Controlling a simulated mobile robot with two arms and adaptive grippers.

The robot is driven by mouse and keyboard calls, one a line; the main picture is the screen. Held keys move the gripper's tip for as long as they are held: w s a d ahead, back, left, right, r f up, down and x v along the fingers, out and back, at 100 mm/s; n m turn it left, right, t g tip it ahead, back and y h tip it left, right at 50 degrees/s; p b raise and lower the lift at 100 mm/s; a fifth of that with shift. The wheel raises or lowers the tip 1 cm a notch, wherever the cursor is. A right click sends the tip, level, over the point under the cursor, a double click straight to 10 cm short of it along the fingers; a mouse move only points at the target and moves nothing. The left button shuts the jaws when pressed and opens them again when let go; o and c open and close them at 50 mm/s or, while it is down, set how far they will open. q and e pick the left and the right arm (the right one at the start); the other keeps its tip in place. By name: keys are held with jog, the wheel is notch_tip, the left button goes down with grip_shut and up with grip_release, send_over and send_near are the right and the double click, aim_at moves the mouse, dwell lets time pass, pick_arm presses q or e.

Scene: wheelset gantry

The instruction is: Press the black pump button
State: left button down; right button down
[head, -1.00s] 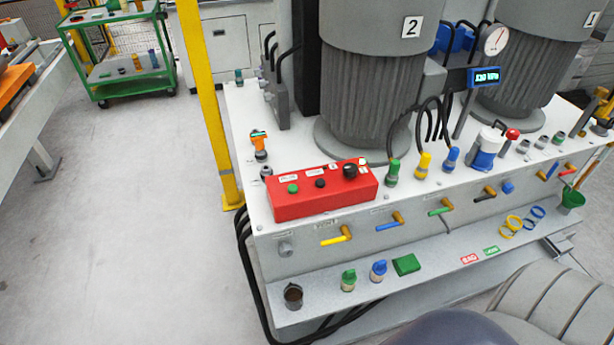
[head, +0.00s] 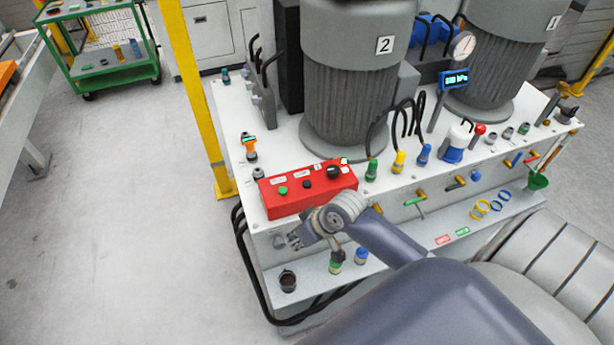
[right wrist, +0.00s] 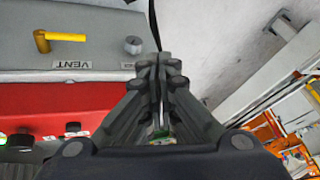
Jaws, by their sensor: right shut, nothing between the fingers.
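The red control box (head: 280,200) sits on the white top of the unit, in front of the motor marked 2. On it are a green button (head: 283,190), a small black button (head: 307,184) and a larger black knob (head: 333,171). My right gripper (head: 294,241) is shut and empty, in front of the box's front face and apart from the black button. In the right wrist view the shut fingers (right wrist: 155,62) point past the red box (right wrist: 45,100), with the black button (right wrist: 74,127) to their left. Green shows between the finger links. My left gripper is out of view.
Several valve handles line the front face; a yellow one (right wrist: 60,37) labelled VENT shows in the wrist view. The lower ledge holds a dark cup (head: 288,281) and blue and green fittings. A yellow post (head: 195,90) stands left of the unit.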

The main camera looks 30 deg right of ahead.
jog(key=w+d+r+m+t, duration=0.2)
jog(key=w+d+r+m, duration=0.15)
jog(key=w+d, duration=0.6)
notch_tip(320, 180, up, 5)
jog(key=m+t, duration=0.2)
send_over(309, 181)
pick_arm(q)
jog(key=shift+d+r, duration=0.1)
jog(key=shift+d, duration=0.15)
pick_arm(e)
jog(key=shift+r, duration=0.2)
jog(key=shift+s+f, duration=0.1)
jog(key=shift+f, duration=0.05)
